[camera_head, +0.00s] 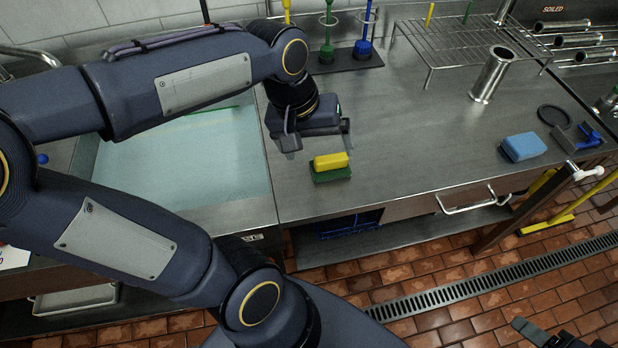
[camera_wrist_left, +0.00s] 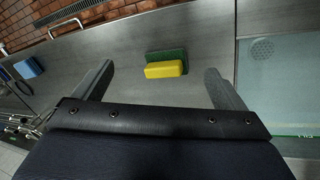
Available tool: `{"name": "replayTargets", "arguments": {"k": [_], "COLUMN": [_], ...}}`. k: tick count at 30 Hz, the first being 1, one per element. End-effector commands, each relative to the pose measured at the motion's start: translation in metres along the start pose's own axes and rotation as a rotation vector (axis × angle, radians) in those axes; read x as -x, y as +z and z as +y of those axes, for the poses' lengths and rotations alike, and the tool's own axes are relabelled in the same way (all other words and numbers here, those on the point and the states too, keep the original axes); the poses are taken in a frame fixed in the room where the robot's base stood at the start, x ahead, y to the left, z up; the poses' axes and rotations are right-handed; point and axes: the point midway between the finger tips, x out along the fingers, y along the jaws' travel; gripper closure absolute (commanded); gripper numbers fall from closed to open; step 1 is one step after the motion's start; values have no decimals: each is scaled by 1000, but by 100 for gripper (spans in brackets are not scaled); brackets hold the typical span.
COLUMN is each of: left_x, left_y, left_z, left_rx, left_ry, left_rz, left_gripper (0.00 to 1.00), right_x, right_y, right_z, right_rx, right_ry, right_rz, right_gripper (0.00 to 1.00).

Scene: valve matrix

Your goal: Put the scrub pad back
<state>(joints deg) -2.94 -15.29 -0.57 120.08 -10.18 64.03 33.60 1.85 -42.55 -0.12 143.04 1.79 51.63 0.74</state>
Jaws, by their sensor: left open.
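The scrub pad (camera_head: 332,161), yellow on one side and dark green on the other, lies on the steel counter near its front edge, right of the sink. It also shows in the left wrist view (camera_wrist_left: 165,69), beyond and between my fingers. My left gripper (camera_head: 318,132) is just behind the pad, pointing down over the counter. Its two fingers stand wide apart in the left wrist view (camera_wrist_left: 160,78), with nothing between the tips. A dark part at the lower right edge appears to be my right gripper (camera_head: 545,334), mostly cut off.
A water-filled sink (camera_head: 180,165) lies left. A blue sponge (camera_head: 523,147) sits right on the counter. A brush holder (camera_head: 345,58), wire rack (camera_head: 470,45) and steel cylinder (camera_head: 492,75) stand behind. The counter between pad and blue sponge is clear.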

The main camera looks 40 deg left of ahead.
Motion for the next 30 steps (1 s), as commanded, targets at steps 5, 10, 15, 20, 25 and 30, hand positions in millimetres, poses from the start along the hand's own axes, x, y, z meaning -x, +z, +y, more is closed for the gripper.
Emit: {"name": "replayTargets", "arguments": {"k": [5,10,15,20,25,30], "left_x": [-3,-13,-17,-17,-16,-16], "left_y": [55,82,88,88,88,88], "left_z": [-14,-17,-17,-17,-17,-17], "left_rx": [-216,-345,-382,-382,-382,-382], "left_ry": [153,214,228,227,227,227], "left_rz": [119,206,232,231,231,230], "left_gripper": [8,8,8,8,8,8], "right_x": [0,0,0,0,0,0], "right_y": [0,0,0,0,0,0], "right_z": [0,0,0,0,0,0], "right_rx": [0,0,0,0,0,0], "right_ry": [0,0,0,0,0,0], "right_rz": [0,0,0,0,0,0], "right_gripper": [44,44,44,44,44,44]}}
